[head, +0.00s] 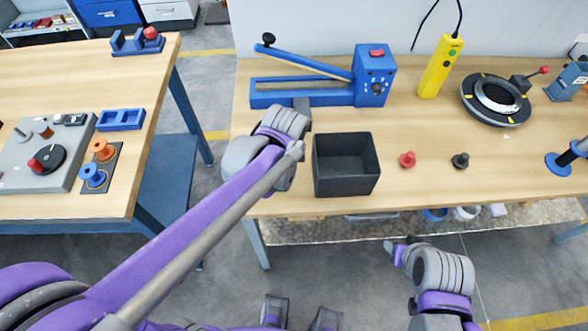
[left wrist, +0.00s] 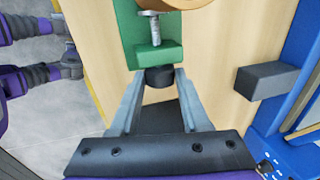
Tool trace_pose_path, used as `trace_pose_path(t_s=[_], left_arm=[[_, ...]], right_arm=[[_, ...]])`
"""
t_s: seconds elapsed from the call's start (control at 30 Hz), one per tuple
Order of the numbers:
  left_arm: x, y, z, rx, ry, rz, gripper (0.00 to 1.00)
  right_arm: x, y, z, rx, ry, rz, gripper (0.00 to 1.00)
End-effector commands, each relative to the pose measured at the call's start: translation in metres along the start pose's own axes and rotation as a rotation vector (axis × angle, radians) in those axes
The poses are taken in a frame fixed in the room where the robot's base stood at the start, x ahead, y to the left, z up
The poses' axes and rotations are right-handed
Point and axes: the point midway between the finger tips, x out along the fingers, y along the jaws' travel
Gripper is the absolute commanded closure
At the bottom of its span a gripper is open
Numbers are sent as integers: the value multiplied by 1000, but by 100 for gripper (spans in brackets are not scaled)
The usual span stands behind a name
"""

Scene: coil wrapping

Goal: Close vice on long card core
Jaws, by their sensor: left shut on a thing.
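The green vice (left wrist: 158,55) shows in the left wrist view, with a metal screw (left wrist: 153,25) and a black knob (left wrist: 159,77). Part of a tan cylinder (left wrist: 185,4), which looks like the card core, shows at the top edge; most of it is out of frame. My left gripper (left wrist: 156,82) is shut on the black knob, one finger on each side. In the head view my left arm hides the vice, the core and the fingertips. My right gripper (head: 398,247) hangs in front of the bench, away from the vice; its finger gap is unclear.
A blue sealer (head: 374,75) stands behind my left wrist, with a grey block (left wrist: 262,80) beside the gripper. A dark open bin (head: 347,188) is close on the right. Red (head: 407,160) and black (head: 460,160) knobbed pieces stand beyond it.

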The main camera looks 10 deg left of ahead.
Motion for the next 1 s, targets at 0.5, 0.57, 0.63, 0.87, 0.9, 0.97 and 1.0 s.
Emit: trace_pose_path(t_s=[0.5,0.57,0.63,0.87,0.9,0.97,1.0], left_arm=[[1,-6,-1,0,2,250,89],[2,-7,-1,-1,2,264,89],[3,-9,0,-2,0,313,89],[6,-14,0,-2,1,533,89],[6,-14,0,-1,1,552,89],[5,-14,-1,0,2,567,89],[5,-14,-1,0,2,571,89]], right_arm=[[5,0,5,0,-3,0,50],[6,0,5,0,-4,0,50],[9,0,7,0,-5,0,50],[18,0,15,0,-10,0,50],[18,0,16,0,-11,0,50],[19,0,16,0,-11,0,50],[18,0,16,0,-11,0,50]])
